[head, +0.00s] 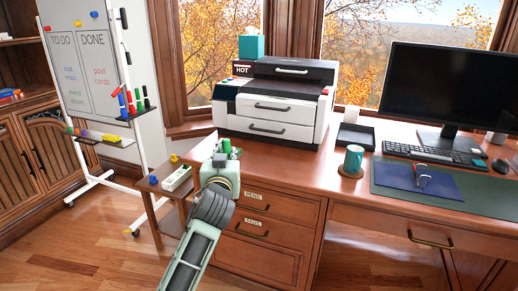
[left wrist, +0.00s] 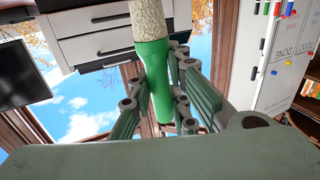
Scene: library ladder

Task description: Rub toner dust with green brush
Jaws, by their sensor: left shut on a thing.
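My left gripper (head: 222,160) is in front of the desk, near its left end and below the printer. In the left wrist view its fingers (left wrist: 160,88) are shut around the green handle of the brush (left wrist: 154,65). The brush's pale, speckled head (left wrist: 149,22) points away from the palm, past the top edge of that view. In the head view only a bit of green shows at the fingertips, and the brush is mostly hidden. I cannot make out any toner dust. My right gripper is not in view.
A white and black printer (head: 275,105) stands on the desk (head: 300,165), with a teal box (head: 251,47) on top. A mug (head: 353,159), a black tray (head: 356,136) and a monitor (head: 445,85) are to its right. A whiteboard (head: 85,65) and small side table (head: 150,187) stand left.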

